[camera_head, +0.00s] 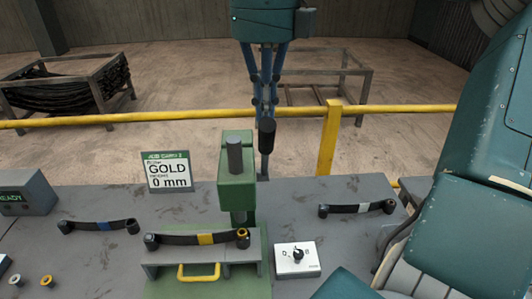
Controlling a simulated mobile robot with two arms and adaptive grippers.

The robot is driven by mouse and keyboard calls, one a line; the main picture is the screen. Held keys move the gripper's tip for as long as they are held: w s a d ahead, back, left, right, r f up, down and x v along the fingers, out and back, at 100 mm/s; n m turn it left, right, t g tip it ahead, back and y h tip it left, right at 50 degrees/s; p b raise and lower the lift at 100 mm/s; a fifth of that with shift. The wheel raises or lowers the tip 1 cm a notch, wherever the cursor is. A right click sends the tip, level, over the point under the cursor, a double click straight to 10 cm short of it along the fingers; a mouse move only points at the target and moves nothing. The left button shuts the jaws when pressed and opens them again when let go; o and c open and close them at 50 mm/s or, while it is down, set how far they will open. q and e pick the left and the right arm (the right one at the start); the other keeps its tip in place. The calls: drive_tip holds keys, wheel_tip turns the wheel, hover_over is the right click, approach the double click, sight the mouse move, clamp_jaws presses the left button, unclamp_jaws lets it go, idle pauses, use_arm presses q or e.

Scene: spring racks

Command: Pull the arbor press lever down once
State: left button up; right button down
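The green arbor press (237,172) stands on the bench at the centre, with a grey ram on top. Its lever is upright at the right side, with a black handle (267,136) at the top. My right gripper (264,106) comes down from the top, its blue fingers converging to a narrow tip just above the black handle. The fingers look shut; I cannot tell whether they touch the handle. A dark leaf spring with a yellow band (205,239) lies on the fixture below the press. My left gripper is not in view.
A sign reading GOLD 0 mm (168,171) stands left of the press. Springs with a blue band (103,226) and a white band (362,208) lie at either side. A white dial box (297,260) sits front right. A yellow rail (200,117) runs behind the bench.

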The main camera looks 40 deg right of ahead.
sight(267, 144)
drive_tip(key=shift+s+a+f+b, duration=0.8)
drive_tip(key=shift+s+f+b, duration=0.1)
drive_tip(key=shift+s+b, duration=0.1)
drive_tip(key=shift+s+a+f, duration=0.1)
drive_tip(key=shift+s+a, duration=0.1)
drive_tip(key=shift+s+a+f+b, duration=0.35)
drive_tip(key=shift+s+f+b, duration=0.1)
drive_tip(key=shift+f+b, duration=0.4)
drive_tip(key=shift+s+a+f+b, duration=0.45)
drive_tip(key=shift+s+f+b, duration=0.15)
drive_tip(key=shift+b, duration=0.3)
drive_tip(key=shift+s+a+f, duration=0.1)
drive_tip(key=shift+s+a, duration=0.05)
drive_tip(key=shift+a, duration=0.05)
drive_tip(key=shift+f, duration=0.1)
